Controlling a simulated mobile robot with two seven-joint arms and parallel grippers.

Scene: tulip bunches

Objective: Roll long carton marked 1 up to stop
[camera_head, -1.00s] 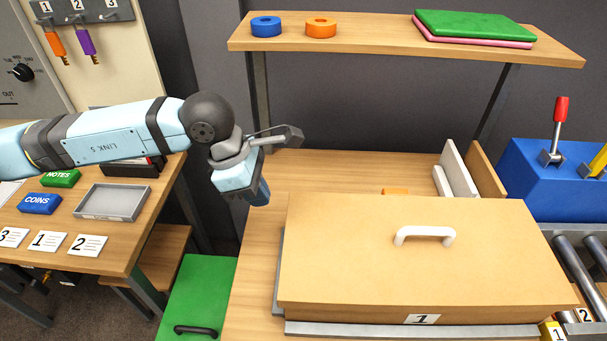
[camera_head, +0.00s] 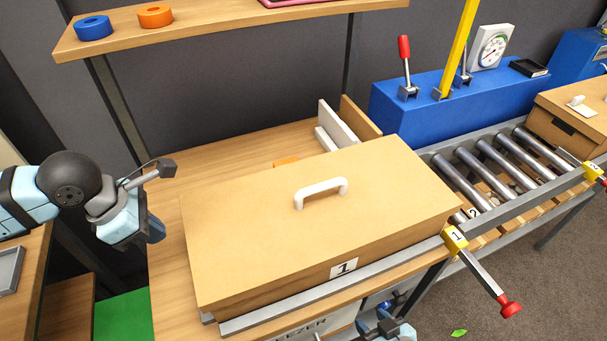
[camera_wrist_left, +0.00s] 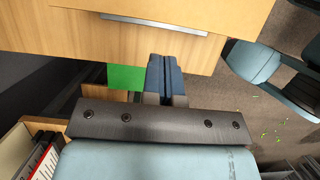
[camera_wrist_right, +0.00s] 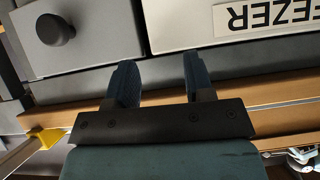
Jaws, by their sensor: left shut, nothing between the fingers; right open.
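The long tan carton marked 1 (camera_head: 330,225), with a white handle on its lid, lies on the wooden table, its right end close to the roller conveyor (camera_head: 490,168). A yellow tag marked 1 (camera_head: 455,239) with a red-knobbed bar is on the conveyor's near rail, just off the carton's right front corner. My left gripper (camera_head: 152,230) is shut and empty, left of the carton; its closed fingers also show in the left wrist view (camera_wrist_left: 166,70). My right gripper (camera_wrist_right: 157,75) is open and empty below the table's front edge, in front of a panel lettered "EZER".
A grey rail (camera_head: 290,307) runs along the carton's front. White boards (camera_head: 338,125) stand behind it. A blue box with levers (camera_head: 455,100) is behind the conveyor. Another carton (camera_head: 570,115) sits at the conveyor's far right. A second red-knobbed bar (camera_head: 592,171) is on the rail.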

